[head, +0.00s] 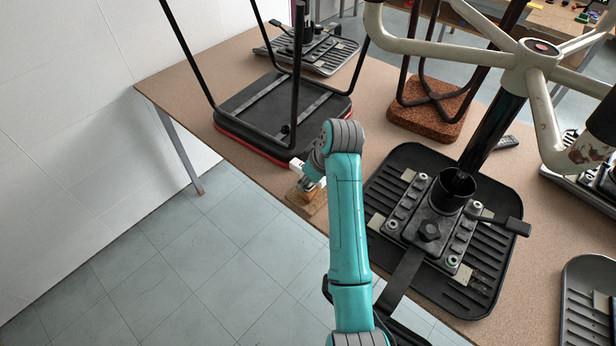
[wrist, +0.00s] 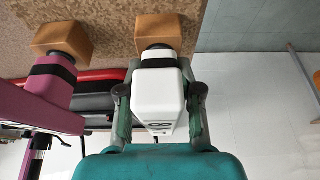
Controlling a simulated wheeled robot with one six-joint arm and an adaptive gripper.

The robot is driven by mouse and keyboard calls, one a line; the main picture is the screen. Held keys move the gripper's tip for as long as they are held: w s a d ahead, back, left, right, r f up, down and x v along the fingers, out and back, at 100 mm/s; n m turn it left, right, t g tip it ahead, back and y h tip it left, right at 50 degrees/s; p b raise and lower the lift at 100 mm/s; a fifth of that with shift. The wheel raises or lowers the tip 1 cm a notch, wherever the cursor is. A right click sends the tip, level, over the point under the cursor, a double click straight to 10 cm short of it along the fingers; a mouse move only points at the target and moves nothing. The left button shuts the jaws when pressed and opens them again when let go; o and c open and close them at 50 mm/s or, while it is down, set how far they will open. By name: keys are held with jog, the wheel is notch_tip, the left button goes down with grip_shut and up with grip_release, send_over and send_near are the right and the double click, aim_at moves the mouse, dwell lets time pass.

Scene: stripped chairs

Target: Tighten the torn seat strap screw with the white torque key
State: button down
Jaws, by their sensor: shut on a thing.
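The white torque key (wrist: 158,95) is between the fingers of my gripper (wrist: 158,118), which is shut on it. Its dark end meets or overlaps a wooden block (wrist: 157,32); I cannot tell whether it sits in it. In the head view the white key (head: 297,166) shows in part beside my gripper (head: 304,180), above a wooden block (head: 306,199) near the table's edge. A dark strip (head: 402,278) runs down from an upturned seat (head: 405,160) with a bolted mechanism; I cannot tell whether it is the torn strap. No strap screw can be made out.
A purple tool (wrist: 35,107) stands close left of my gripper at another wooden block (wrist: 62,33). On the table (head: 230,58) lie an upturned red-edged seat (head: 245,145) with black legs and a cork seat (head: 425,118). A cream chair base (head: 535,62) rises at right.

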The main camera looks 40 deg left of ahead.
notch_tip(320, 180, up, 10)
jog(key=shift+r, duration=0.1)
dwell(0.5)
jog(key=c, duration=1.4)
grip_release()
grip_shut()
